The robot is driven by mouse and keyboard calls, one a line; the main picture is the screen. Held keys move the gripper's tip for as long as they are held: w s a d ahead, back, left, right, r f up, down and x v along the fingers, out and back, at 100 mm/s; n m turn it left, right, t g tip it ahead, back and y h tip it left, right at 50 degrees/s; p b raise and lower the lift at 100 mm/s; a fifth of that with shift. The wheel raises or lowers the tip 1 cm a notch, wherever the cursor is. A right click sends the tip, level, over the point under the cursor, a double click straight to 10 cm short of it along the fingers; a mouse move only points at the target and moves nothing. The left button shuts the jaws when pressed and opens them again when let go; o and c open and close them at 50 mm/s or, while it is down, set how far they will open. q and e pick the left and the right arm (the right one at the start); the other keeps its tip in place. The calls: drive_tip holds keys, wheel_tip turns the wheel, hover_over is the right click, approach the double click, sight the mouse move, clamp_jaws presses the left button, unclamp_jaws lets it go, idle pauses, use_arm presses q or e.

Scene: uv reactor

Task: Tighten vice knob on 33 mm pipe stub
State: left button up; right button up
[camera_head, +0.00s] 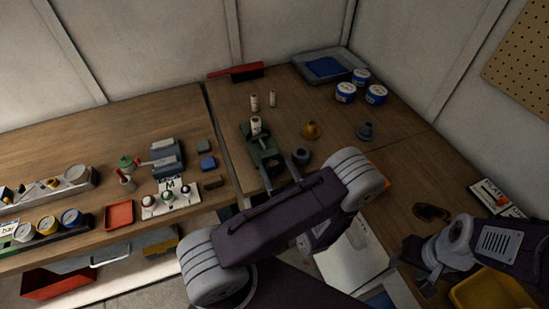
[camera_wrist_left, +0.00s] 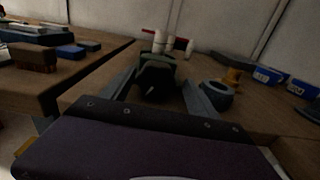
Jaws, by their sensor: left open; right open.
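The green vice (camera_head: 265,158) stands on the wooden bench, with a white pipe stub (camera_head: 256,125) upright at its jaws. In the left wrist view the vice (camera_wrist_left: 157,70) is straight ahead, its dark front end facing me; I cannot clearly make out the knob there. My left gripper (camera_head: 268,182) is open and empty in front of the vice. Its two fingers (camera_wrist_left: 160,88) spread to either side of the vice's front; I cannot tell whether they touch it. My right gripper (camera_head: 413,264) is open and empty at the lower right, well away from the vice.
Two loose white stubs (camera_head: 254,103) stand behind the vice. A dark grey ring (camera_head: 301,156) sits close to the left gripper's right finger. An orange-brown fitting (camera_head: 311,130), a grey fitting (camera_head: 366,131) and blue-white tins (camera_head: 346,92) stand further right. A gap separates the left bench (camera_head: 80,140).

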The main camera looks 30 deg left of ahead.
use_arm(q)
drive_tip(key=shift+a+r, duration=0.15)
use_arm(e)
drive_tip(key=shift+r, duration=0.1)
use_arm(q)
drive_tip(key=shift+s+r, duration=0.3)
drive_tip(key=shift+s, duration=0.2)
use_arm(e)
drive_tip(key=shift+s+r, duration=0.15)
drive_tip(key=shift+s, duration=0.35)
use_arm(q)
drive_tip(key=shift+w+f, duration=0.15)
drive_tip(key=shift+w, duration=0.1)
drive_tip(key=c, duration=1.1)
use_arm(e)
drive_tip(key=shift+w, duration=0.3)
use_arm(q)
drive_tip(key=shift+c, duration=1.4)
drive_tip(key=shift+m, duration=0.3)
use_arm(e)
drive_tip(key=shift+r, duration=0.15)
